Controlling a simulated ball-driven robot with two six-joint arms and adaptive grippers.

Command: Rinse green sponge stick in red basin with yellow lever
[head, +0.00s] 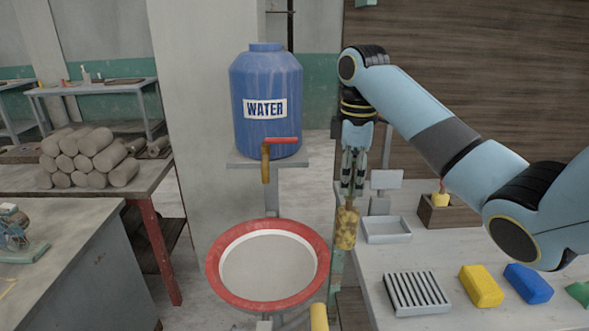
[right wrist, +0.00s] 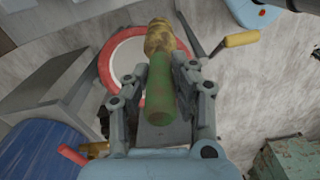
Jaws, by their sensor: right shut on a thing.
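My right gripper (head: 352,186) is shut on the green sponge stick, which hangs upright with its yellow-brown sponge (head: 346,229) down. In the right wrist view the stick's green handle (right wrist: 160,88) lies between the fingers. The red basin (head: 216,281) has a red rim and a pale inside that looks empty. In the head view the sponge is just right of the basin's rim; in the right wrist view it overlaps the basin (right wrist: 107,75). The yellow lever (head: 319,317) shows at the bottom edge, in front of the basin, and its grip (right wrist: 242,39) shows in the right wrist view.
A blue water barrel (head: 267,82) with a red-handled tap (head: 281,141) stands behind the basin. The right table holds a grey tray (head: 388,239), a ribbed rack (head: 417,293), and yellow (head: 481,286) and blue (head: 528,283) blocks. Clay rolls (head: 84,158) lie stacked at left.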

